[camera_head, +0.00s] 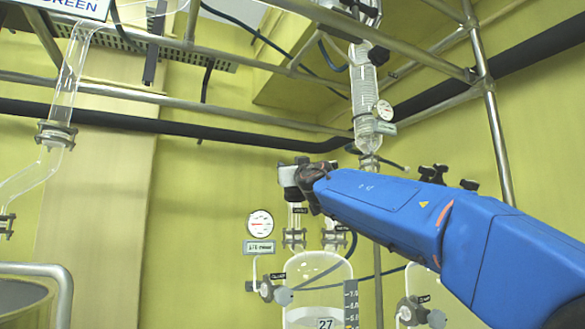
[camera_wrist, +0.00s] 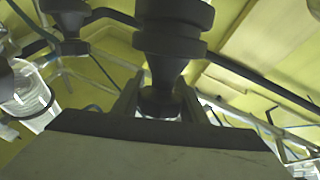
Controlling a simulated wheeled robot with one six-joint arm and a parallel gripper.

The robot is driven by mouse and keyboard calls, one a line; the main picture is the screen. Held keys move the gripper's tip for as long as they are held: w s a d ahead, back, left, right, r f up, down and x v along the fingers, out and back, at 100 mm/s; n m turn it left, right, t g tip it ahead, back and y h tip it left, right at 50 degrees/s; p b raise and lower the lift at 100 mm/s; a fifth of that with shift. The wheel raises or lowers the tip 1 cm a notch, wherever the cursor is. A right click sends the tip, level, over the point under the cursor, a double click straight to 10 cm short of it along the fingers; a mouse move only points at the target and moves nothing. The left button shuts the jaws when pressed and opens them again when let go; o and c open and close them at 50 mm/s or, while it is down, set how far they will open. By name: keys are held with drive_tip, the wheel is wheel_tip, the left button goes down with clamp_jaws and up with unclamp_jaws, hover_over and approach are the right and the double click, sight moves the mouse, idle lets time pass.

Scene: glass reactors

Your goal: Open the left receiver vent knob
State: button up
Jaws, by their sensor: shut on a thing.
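The left receiver (camera_head: 318,275) is a clear glass vessel marked 27, low in the middle of the head view. My blue arm reaches in from the right, and my gripper (camera_head: 291,180) is at the fittings above this receiver. In the wrist view a black flared knob (camera_wrist: 172,38) fills the upper middle. Its narrow lower part is between the two fingers of my gripper (camera_wrist: 160,98), which are shut on it. In the head view my gripper and wrist hide this knob, so its turn position cannot be told.
Another black knob (camera_wrist: 66,18) is at the wrist view's upper left, near a glass part (camera_wrist: 32,98). Black knobs (camera_head: 432,174) show behind my arm. A round gauge (camera_head: 260,223) is left of the receiver. A glass column (camera_head: 364,92) and metal pipes (camera_head: 490,120) stand above.

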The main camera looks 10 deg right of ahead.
drive_tip(key=shift+s+f+n+y, duration=0.1)
drive_tip(key=shift+f+n+y, duration=0.05)
drive_tip(key=shift+n+y, duration=0.2)
idle(0.3)
drive_tip(key=o, duration=1.1)
drive_tip(key=shift+c, duration=0.2)
drive_tip(key=v, duration=1.7)
drive_tip(key=shift+s, duration=0.25)
